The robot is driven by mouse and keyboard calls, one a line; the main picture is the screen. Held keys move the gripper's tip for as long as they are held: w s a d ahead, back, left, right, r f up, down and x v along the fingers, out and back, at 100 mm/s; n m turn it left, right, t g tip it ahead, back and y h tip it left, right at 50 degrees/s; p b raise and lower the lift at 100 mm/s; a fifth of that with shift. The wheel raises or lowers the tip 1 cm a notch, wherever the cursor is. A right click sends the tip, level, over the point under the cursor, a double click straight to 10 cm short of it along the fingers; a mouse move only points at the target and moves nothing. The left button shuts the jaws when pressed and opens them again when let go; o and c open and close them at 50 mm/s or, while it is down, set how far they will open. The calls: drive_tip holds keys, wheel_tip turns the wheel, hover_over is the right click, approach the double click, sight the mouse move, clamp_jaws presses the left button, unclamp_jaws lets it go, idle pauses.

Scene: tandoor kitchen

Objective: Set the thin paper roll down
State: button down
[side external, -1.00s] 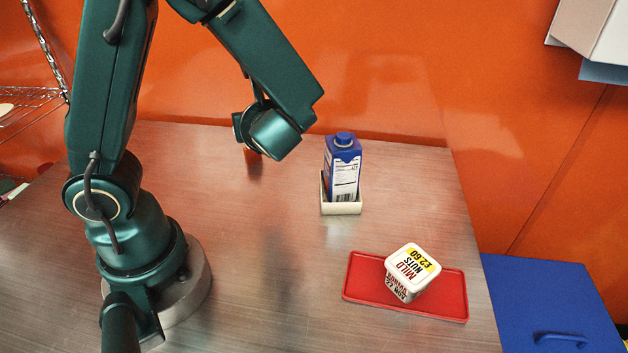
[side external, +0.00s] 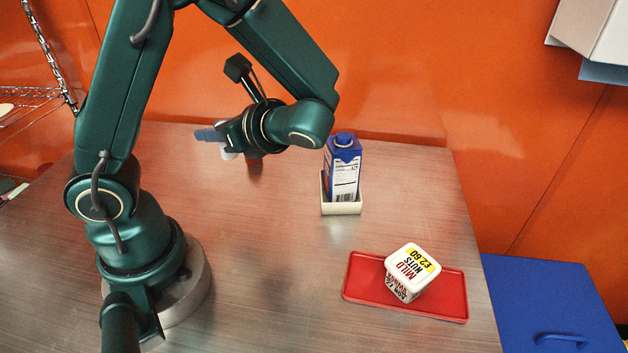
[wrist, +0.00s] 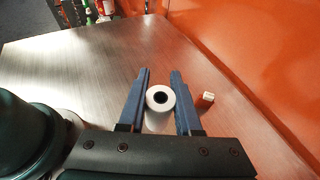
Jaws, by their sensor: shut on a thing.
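The thin paper roll (wrist: 151,105) is white with a dark hole in its core. In the wrist view it sits between the two blue fingers of my gripper (wrist: 160,76), its round end facing the camera. In the side view my gripper (side external: 208,135) is over the back left of the table, its fingers pointing left. Only a small white part of the roll (side external: 229,154) shows below the fingers there. I cannot tell whether its lower end touches the table.
A small orange-and-white block (wrist: 205,99) stands just right of my gripper. A blue carton (side external: 343,170) stands in a cream holder (side external: 341,208). A white tub (side external: 410,272) sits on a red tray (side external: 365,285). The orange wall (side external: 400,80) is close behind; the table's middle is clear.

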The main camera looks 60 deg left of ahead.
drive_tip(key=s+d+f+n+g+h, duration=0.2)
drive_tip(key=s+d+n+g+h, duration=0.5)
drive_tip(key=d+n+g+h, duration=0.5)
drive_tip(key=w+d+r+n+t+h, duration=0.6)
drive_tip(key=w+d+n+t+h, duration=0.25)
drive_tip(key=n+h, duration=0.45)
drive_tip(key=shift+n+g+y, duration=0.25)
drive_tip(key=shift+n+y, duration=0.05)
drive_tip(key=shift+n, duration=0.3)
drive_tip(key=s+d+f, duration=0.2)
drive_tip(key=d+f, duration=0.1)
drive_tip(key=f, duration=0.1)
drive_tip(key=s+d+f, duration=0.2)
drive_tip(key=d+f, duration=0.2)
drive_tip(key=s+d+f, duration=0.2)
drive_tip(key=d+f, duration=0.1)
drive_tip(key=f, duration=0.1)
drive_tip(key=shift+s+d, duration=0.2)
drive_tip(key=shift+d, duration=0.1)
drive_tip(key=shift+f, duration=2.05)
drive_tip(key=shift+f, duration=0.15)
